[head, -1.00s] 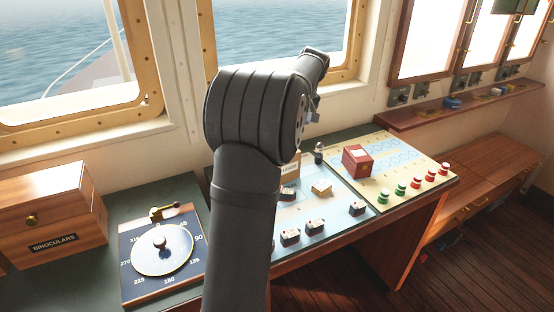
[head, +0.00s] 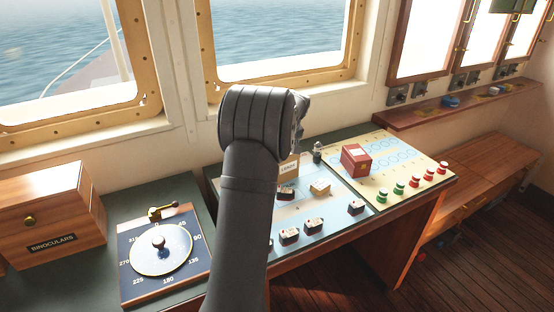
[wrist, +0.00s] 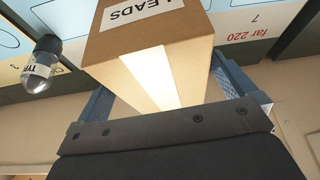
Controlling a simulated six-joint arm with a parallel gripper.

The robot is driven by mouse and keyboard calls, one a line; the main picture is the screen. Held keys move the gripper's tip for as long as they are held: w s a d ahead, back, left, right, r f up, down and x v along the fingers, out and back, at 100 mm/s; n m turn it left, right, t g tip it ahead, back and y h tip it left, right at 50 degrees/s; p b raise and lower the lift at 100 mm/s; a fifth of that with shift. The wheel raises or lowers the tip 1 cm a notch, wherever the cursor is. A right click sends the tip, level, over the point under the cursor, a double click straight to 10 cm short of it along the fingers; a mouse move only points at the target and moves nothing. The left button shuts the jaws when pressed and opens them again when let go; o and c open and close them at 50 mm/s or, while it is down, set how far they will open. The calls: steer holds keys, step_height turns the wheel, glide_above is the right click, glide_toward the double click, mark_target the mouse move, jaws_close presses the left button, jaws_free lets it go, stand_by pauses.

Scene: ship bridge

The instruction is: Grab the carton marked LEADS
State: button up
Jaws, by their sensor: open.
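The carton marked LEADS (head: 289,168) is a brown cardboard box with a white label, standing on the blue chart on the console. In the head view my arm hides part of it. In the wrist view the carton (wrist: 150,45) is large and close, with its label upside down and a pale strip across its side. My gripper (wrist: 162,85) is open, with one blue finger on each side of the carton. Whether the fingers touch it cannot be told.
A small labelled bulb (wrist: 41,66) stands beside the carton; a dark red box (head: 356,160) is to its right. A small tan box (head: 320,189) and several little dark-and-white blocks (head: 289,236) lie in front.

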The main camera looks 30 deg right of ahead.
steer(key=x, duration=0.2)
steer(key=shift+w+f, duration=0.2)
steer(key=shift+f, duration=0.15)
steer(key=shift+f, duration=0.2)
stand_by(0.4)
steer(key=c, duration=1)
